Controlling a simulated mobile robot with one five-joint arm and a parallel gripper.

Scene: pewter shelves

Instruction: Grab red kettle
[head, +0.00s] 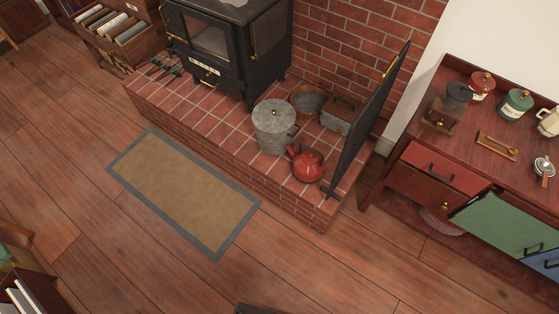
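The red kettle (308,164) stands upright on the brick hearth (221,120), near its right front corner. It is round, with a dark handle on its upper left side. A grey lidded metal pail (274,128) stands close on its left, and a black upright screen (370,122) is close on its right. My gripper is not in view; a small dark shape at the bottom edge is too cut off to identify.
A black stove (228,45) stands on the hearth behind. A basket (308,101) and a grey box (341,115) are behind the kettle. A cabinet (431,181) with several canisters is at right. A brown mat (183,187) lies before the hearth; the wooden floor in front is clear.

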